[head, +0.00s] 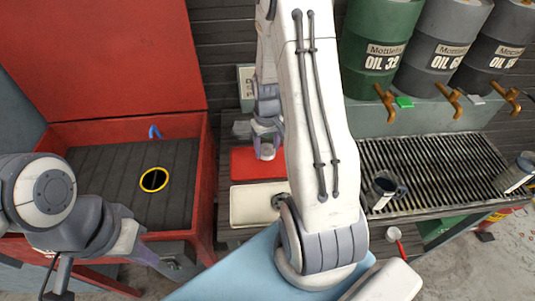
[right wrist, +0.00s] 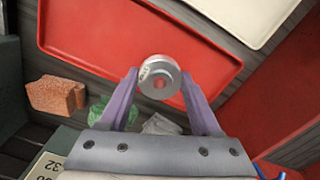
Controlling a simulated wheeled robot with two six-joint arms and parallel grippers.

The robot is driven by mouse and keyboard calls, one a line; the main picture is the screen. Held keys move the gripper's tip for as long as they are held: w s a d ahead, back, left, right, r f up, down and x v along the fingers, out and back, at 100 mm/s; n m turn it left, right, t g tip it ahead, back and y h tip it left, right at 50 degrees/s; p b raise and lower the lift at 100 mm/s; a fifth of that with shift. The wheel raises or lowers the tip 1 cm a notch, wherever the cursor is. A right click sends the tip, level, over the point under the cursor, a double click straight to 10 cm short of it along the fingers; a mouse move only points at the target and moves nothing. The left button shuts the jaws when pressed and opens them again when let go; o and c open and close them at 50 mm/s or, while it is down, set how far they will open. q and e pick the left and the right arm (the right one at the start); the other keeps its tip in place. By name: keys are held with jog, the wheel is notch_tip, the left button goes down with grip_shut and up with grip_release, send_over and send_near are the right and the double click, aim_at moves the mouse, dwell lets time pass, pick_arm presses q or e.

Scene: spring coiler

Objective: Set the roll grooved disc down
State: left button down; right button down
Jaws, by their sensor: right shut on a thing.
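The roll grooved disc (right wrist: 155,69) is a small silver metal wheel with a central hole and a pale label on its rim. My right gripper (right wrist: 161,84) is shut on it, with a purple finger on each side. The disc is over the red tray (right wrist: 95,35); whether it touches the tray is unclear. In the head view my right gripper (head: 267,149) is above the red tray (head: 245,165), and the disc is too small to make out clearly. My left gripper (head: 150,255) is at the lower left, away from the disc; its finger opening is unclear.
A cream tray (head: 250,205) lies in front of the red tray. A red-framed bench (head: 110,165) with a yellow-rimmed hole (head: 154,180) stands left. A metal grate (head: 430,165) with a dark mug (head: 383,190) lies right, below oil drums (head: 380,45). An orange-brown block (right wrist: 55,95) and green cloth (right wrist: 98,110) lie beside the red tray.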

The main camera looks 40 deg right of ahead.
aim_at(267, 162)
jog(key=shift+f, duration=1.85)
jog(key=shift+f, duration=0.2)
jog(key=shift+c, duration=0.5)
grip_release()
jog(key=shift+s, duration=0.1)
jog(key=shift+r, duration=0.15)
